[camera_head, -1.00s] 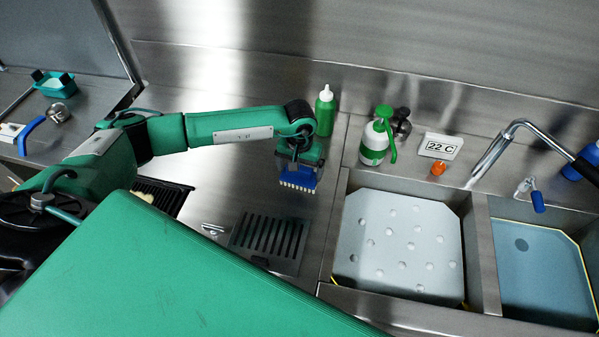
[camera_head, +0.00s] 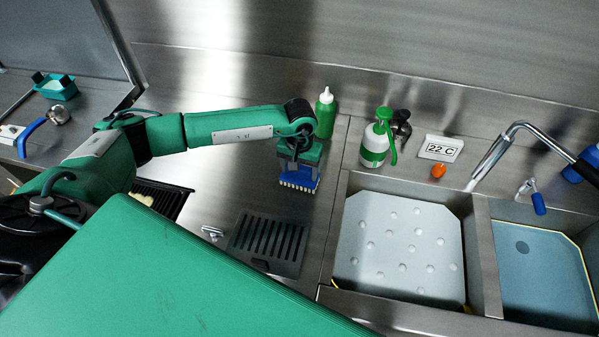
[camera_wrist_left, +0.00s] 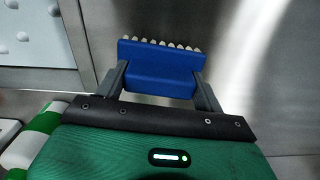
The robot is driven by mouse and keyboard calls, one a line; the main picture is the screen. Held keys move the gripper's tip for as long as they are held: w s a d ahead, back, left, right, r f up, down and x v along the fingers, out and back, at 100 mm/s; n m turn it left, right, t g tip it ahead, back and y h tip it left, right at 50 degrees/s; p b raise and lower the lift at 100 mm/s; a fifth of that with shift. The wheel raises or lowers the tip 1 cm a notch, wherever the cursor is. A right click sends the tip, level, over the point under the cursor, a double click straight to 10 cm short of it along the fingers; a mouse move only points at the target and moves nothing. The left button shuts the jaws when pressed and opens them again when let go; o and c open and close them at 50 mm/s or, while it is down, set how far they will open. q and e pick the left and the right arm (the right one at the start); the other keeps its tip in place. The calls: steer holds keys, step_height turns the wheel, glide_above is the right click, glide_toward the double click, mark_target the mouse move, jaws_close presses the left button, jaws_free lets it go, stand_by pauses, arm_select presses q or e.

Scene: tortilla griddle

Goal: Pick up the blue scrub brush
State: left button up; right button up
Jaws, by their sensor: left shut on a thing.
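The blue scrub brush (camera_head: 299,180) has a blue block body and a row of pale bristles. My left gripper (camera_head: 299,167) is shut on it, above the steel counter left of the sinks. In the left wrist view the brush (camera_wrist_left: 158,68) sits between the two grey fingers of the left gripper (camera_wrist_left: 160,84), one finger at each end. Its bristles point away from the palm. I cannot tell whether the bristles touch the counter. My right gripper is not in view.
A green squeeze bottle (camera_head: 325,114) stands just behind the gripper. A green and white spray bottle (camera_head: 376,142), a "22 C" sign (camera_head: 440,149) and an orange item (camera_head: 438,170) line the back. A dark slotted grate (camera_head: 269,243) lies in front. Two sinks are at right.

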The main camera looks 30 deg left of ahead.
arm_select(q)
step_height(320, 180, up, 19)
steer(key=b, duration=0.6)
steer(key=o, duration=0.6)
steer(key=c, duration=0.6)
steer(key=shift+f, duration=0.1)
steer(key=shift+d, duration=0.1)
